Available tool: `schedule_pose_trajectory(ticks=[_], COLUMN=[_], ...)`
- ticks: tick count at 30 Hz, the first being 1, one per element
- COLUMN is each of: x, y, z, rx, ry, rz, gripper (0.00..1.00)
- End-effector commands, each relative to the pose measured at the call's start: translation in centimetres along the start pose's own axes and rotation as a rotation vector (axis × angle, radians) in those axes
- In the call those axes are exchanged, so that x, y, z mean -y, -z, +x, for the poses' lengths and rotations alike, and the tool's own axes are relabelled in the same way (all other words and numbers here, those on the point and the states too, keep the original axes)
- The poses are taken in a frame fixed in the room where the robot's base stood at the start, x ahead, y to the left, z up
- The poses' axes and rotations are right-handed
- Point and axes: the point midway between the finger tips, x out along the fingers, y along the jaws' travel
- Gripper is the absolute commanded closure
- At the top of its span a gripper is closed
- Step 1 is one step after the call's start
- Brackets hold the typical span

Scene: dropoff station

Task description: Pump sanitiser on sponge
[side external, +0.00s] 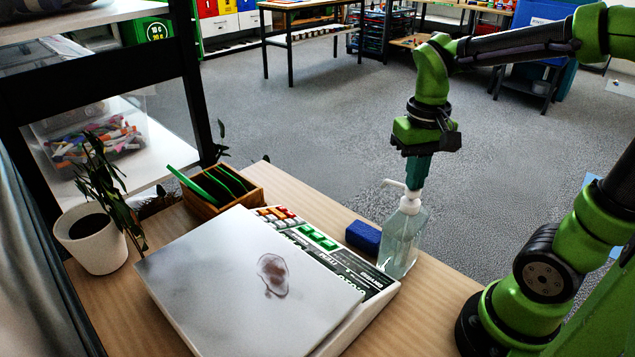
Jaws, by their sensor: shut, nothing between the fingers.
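A clear sanitiser bottle (402,243) with a white pump head stands upright near the right edge of the table. Its nozzle (393,184) points left, toward the side where the sponge is. A blue sponge (363,237) lies on the table just left of the bottle, behind the scale. My gripper (416,188) points straight down over the pump head, with its fingers shut and nothing held. The fingertips are at or just above the pump top; I cannot tell whether they touch it.
A scale (245,283) with a stained metal plate and a keypad fills the table's middle. A wooden box (222,190) with green items stands behind it. A potted plant (93,240) stands at the left. The table's front right (432,305) is bare.

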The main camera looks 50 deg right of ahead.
Motion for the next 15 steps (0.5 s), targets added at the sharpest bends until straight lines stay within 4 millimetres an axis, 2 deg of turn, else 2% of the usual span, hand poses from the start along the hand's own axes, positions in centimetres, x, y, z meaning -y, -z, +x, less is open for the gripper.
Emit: schedule_pose_trajectory(ticks=[15], x=[0.0], y=[0.0], z=[-2.7], rx=[-0.001], ry=[0.0], rz=[-0.001], gripper=[1.0])
